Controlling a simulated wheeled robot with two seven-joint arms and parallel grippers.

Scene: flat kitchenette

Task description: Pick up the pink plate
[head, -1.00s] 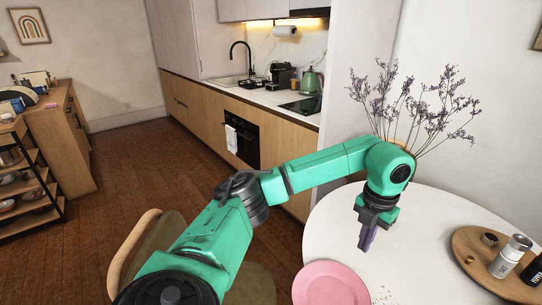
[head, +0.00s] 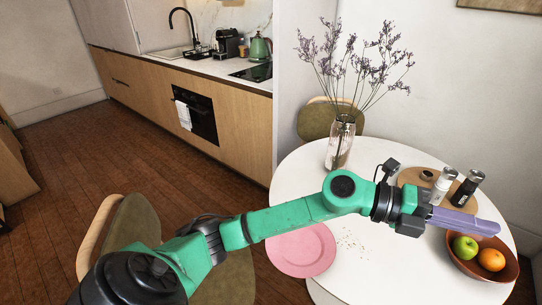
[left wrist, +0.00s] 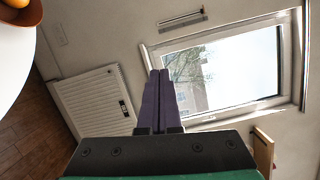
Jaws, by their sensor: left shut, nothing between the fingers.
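The pink plate (head: 300,252) lies flat at the near left edge of the white round table (head: 290,180) in the head view. My left arm crosses above the table, and its forearm hides part of the plate's upper rim. My left gripper (head: 498,229) is shut and empty, with purple fingers pointing right, in front of the fruit bowl's far rim. In the left wrist view the two fingers (left wrist: 160,80) are pressed together against a background of wall and window. The plate does not show in that view. My right gripper is not in view.
A brown bowl (head: 470,268) with a green apple (head: 465,247) and an orange (head: 491,260) stands at the right. A wooden board (head: 410,178) with shakers (head: 466,188) and a glass vase (head: 340,145) stand farther back. Crumbs (head: 350,243) lie beside the plate. Chairs flank the table.

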